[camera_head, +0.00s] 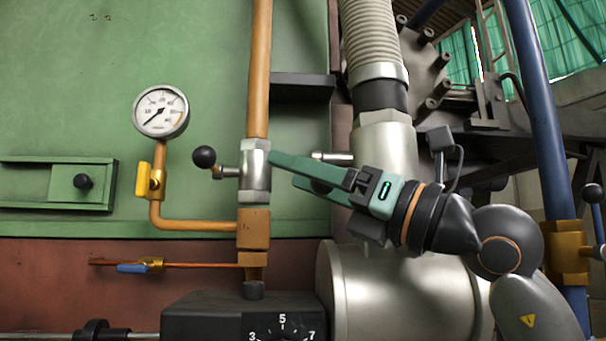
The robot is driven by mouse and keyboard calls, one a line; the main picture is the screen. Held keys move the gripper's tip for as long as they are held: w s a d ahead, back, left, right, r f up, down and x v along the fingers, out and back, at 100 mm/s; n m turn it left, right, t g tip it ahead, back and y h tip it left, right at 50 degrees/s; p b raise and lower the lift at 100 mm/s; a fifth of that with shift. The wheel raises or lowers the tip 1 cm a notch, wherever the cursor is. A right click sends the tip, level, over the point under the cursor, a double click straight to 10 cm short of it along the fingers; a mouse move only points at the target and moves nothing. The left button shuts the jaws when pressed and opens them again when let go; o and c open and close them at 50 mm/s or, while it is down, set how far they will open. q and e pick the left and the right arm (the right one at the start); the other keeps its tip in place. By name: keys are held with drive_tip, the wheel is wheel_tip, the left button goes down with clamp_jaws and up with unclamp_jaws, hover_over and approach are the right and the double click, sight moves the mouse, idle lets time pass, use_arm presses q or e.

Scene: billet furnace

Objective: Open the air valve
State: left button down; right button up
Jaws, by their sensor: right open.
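My right gripper (293,172), with green fingers, is open and reaches in from the right. Its upper fingertip is at the right edge of a silver valve body (256,184) on the vertical orange pipe; I cannot tell whether they touch. A lever with a black ball knob (204,157) sticks out to the left of that valve. A valve with a yellow handle (143,179) sits under the gauge, and one with a blue handle (132,268) is on a thin copper pipe. No label shows which is the air valve. My left gripper is not in view.
A round pressure gauge (161,111) is on the green panel (215,60). A large silver pipe (385,145) with a ribbed hose (373,40) stands behind my gripper. A numbered dial box (205,315) is below. A blue pipe (540,120) carries an orange valve (566,250) at right.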

drive_tip(key=shift+d+f, duration=0.1)
drive_tip(key=shift+s+d+f, duration=0.15)
drive_tip(key=shift+s+d, duration=0.05)
drive_tip(key=shift+d, duration=0.05)
drive_tip(key=b+v, duration=0.2)
drive_tip(key=v, duration=0.9)
drive_tip(key=shift+s+d+b, duration=0.2)
drive_tip(key=shift+d+b, duration=0.05)
drive_tip(key=shift+b, duration=0.15)
